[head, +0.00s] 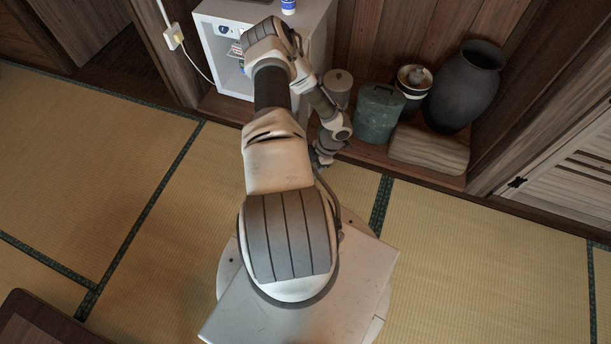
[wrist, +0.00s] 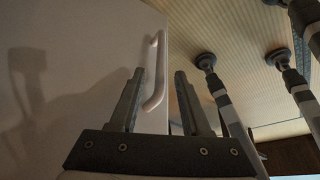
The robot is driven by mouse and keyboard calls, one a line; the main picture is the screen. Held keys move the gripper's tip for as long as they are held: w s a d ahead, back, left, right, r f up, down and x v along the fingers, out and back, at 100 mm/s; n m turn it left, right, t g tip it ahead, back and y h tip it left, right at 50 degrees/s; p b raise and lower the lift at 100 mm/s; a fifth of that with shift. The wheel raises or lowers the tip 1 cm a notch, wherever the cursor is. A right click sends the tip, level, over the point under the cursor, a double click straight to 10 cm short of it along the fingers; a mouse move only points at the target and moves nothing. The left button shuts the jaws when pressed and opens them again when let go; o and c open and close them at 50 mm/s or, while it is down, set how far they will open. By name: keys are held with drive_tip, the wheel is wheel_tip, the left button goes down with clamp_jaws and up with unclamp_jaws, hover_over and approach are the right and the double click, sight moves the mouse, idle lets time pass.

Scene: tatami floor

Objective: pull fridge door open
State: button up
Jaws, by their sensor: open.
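The white fridge (head: 325,22) stands at the top of the head view. Its lit inside (head: 231,50), with small items, shows left of my arm, so the front is at least partly open. The door is not clearly seen there because my arm covers it. In the wrist view a pale door panel (wrist: 75,70) fills the left, with a white bar handle (wrist: 160,65) near its right edge. My gripper (wrist: 158,77) is open, with the handle showing between its two fingers. I cannot tell whether a finger touches it. In the head view my gripper cannot be made out clearly.
A lidded green container (head: 378,112), a dark vase (head: 466,85) and a wooden block (head: 430,150) stand right of the fridge. A socket with a cord (head: 174,38) is at left. Tatami (head: 110,150) is clear at left. A dark table corner (head: 40,320) is lower left.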

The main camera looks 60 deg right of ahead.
drive_tip(key=p+v, duration=0.3)
drive_tip(key=v, duration=1)
drive_tip(key=shift+s, duration=0.1)
